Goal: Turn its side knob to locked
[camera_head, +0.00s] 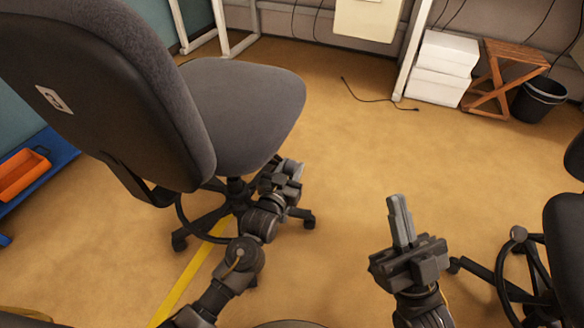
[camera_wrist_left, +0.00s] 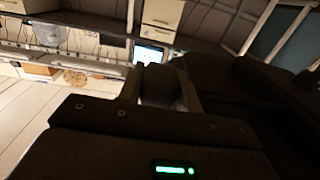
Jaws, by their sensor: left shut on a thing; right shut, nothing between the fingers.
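The grey office chair (camera_head: 225,110) stands at the left with its dark backrest (camera_head: 95,90) towards me. My left gripper (camera_head: 282,170) is at the seat's right side, just under its edge. In the left wrist view its fingers (camera_wrist_left: 160,92) are shut on a dark, blocky knob (camera_wrist_left: 158,82). The knob is hidden in the head view, and I cannot make out any marking or its turned position. My right gripper (camera_head: 400,220) is shut and empty, upright over open floor, well apart from the chair.
Another dark chair (camera_head: 565,240) stands at the right edge, close to my right gripper. White boxes (camera_head: 440,68), a wooden stool (camera_head: 500,75) and a black bin (camera_head: 538,98) stand at the back right. A blue platform with an orange tray (camera_head: 22,172) is at far left. The middle floor is clear.

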